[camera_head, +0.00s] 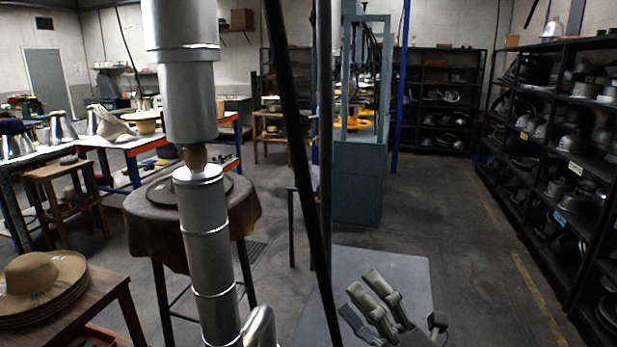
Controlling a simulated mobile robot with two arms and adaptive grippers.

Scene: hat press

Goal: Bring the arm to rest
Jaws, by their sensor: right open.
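My right gripper (371,298) is low in the head view, right of centre, over a light grey plate on the floor. Its grey fingers point up and to the left in the picture. It is open, with nothing visible between the fingers. The rest of my right arm is cut off by the bottom edge. My left gripper is not in view.
Black shelves (548,165) of metal hat forms line the right wall. A wooden table (105,310) with stacked straw hats (38,283) is at lower left. A round covered stand (150,215) stands behind thick silver cylinders (205,235). Open floor (465,255) lies right of the plate.

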